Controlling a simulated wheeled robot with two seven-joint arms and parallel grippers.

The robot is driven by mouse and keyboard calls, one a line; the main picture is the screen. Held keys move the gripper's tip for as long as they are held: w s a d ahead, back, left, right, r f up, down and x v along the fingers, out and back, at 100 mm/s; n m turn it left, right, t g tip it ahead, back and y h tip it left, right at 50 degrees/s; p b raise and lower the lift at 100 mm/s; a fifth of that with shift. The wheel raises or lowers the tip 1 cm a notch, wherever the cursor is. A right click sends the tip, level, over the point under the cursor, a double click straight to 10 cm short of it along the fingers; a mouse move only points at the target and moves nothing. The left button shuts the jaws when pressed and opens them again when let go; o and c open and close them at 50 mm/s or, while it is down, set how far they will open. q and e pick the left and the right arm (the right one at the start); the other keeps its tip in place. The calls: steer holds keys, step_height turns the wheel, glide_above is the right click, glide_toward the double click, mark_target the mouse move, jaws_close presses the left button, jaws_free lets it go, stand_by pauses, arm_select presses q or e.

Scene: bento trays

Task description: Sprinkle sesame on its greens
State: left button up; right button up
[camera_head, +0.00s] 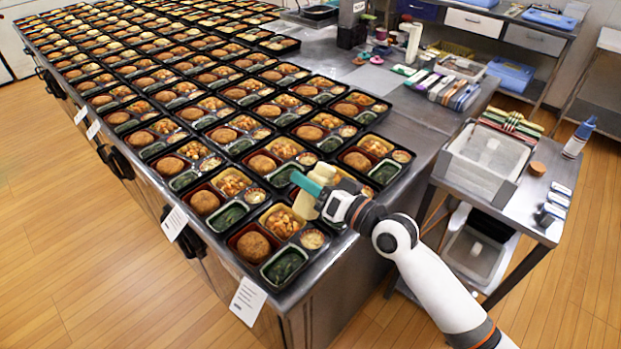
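My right gripper (314,188) reaches in from the lower right over the near corner of the table. Its pale fingers are shut on a teal shaker (303,183), which lies tilted, its free end pointing left. The shaker is above the trays, and no falling sesame can be made out. Below and in front is the nearest bento tray, with a browned round patty (253,245), dark greens (285,264) in a green compartment, orange pieces and a small pale cup. The tray to its left has greens (230,214) too. Sesame on either is too small to tell. My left gripper is out of view.
Rows of similar bento trays cover the long steel table (415,112). White labels (248,300) hang at its front edge. A steel cart (500,205) with a clear bin (490,150) stands to the right. Packets (440,88) lie at the table's right end.

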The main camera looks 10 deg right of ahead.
steer(key=m, duration=0.1)
steer(key=m+p, duration=0.1)
steer(key=m, duration=0.1)
steer(key=shift+r, duration=0.25)
steer(key=m+p, duration=0.1)
steer(key=m, duration=0.1)
steer(key=m+p, duration=0.1)
steer(key=m, duration=0.1)
steer(key=shift+w+d+m+p, duration=0.15)
steer(key=shift+d+m+p, duration=0.05)
steer(key=shift+m+p, duration=0.2)
steer(key=m, duration=0.1)
steer(key=w+d+m+p, duration=0.1)
steer(key=d+m+p, duration=0.1)
steer(key=m, duration=0.1)
steer(key=shift+w+r, duration=0.25)
steer(key=w+d+f+m+p, duration=0.2)
steer(key=f+m, duration=0.3)
steer(key=m, duration=0.5)
steer(key=shift+w+d+f+m, duration=0.15)
steer(key=shift+w+d+m, duration=0.25)
steer(key=shift+d, duration=0.3)
